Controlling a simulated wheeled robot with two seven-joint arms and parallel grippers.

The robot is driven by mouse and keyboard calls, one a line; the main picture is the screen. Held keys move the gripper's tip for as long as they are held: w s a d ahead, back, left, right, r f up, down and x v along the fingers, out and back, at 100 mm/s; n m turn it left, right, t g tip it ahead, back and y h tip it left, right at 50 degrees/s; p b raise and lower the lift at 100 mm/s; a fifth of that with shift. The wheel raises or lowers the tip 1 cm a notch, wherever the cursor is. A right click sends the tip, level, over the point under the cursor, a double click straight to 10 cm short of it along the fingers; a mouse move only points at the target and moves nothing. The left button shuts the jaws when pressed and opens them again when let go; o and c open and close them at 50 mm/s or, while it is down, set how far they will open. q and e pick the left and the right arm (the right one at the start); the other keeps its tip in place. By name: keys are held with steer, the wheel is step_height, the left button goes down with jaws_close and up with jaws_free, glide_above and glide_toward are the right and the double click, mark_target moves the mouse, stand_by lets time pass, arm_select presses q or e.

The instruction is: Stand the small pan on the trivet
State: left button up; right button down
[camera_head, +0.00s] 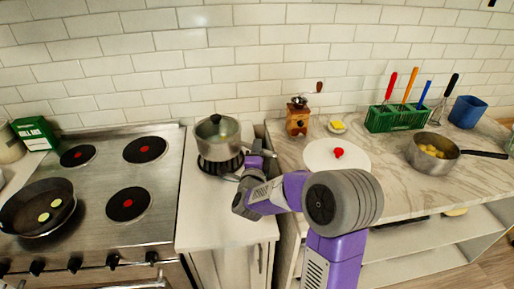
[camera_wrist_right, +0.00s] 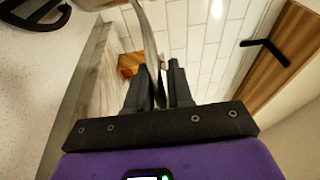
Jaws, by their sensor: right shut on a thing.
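The small pan (camera_head: 217,138) is a silver pot with a clear lid, upright over the black ribbed trivet (camera_head: 220,165) on the white counter. The trivet sticks out below the pan's base; I cannot tell whether they touch. My right gripper (camera_head: 250,158) is at the pan's right side. In the right wrist view, my gripper (camera_wrist_right: 158,88) is shut on a thin metal strip, the pan's handle (camera_wrist_right: 148,45). A black piece of the trivet (camera_wrist_right: 35,14) shows at the upper left there. My left gripper is not in view.
A stove with a frying pan (camera_head: 38,208) is on the left. A coffee grinder (camera_head: 298,118), a white plate (camera_head: 320,155) with a red item, a green utensil rack (camera_head: 395,119) and a second pot (camera_head: 433,165) stand on the right counter. The white counter front is clear.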

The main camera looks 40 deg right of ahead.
steer(key=shift+f+b, duration=0.35)
steer(key=shift+f, duration=0.5)
step_height(320, 180, down, 2)
steer(key=b, duration=0.2)
steer(key=shift+f+b, duration=0.15)
steer(key=shift+b, duration=0.7)
steer(key=c, duration=1)
jaws_free()
steer(key=shift+o, duration=0.4)
steer(key=shift+f, duration=0.35)
steer(key=v, duration=0.7)
steer(key=shift+s+a+r, duration=0.15)
steer(key=shift+a+r, duration=0.05)
steer(key=shift+a, duration=0.05)
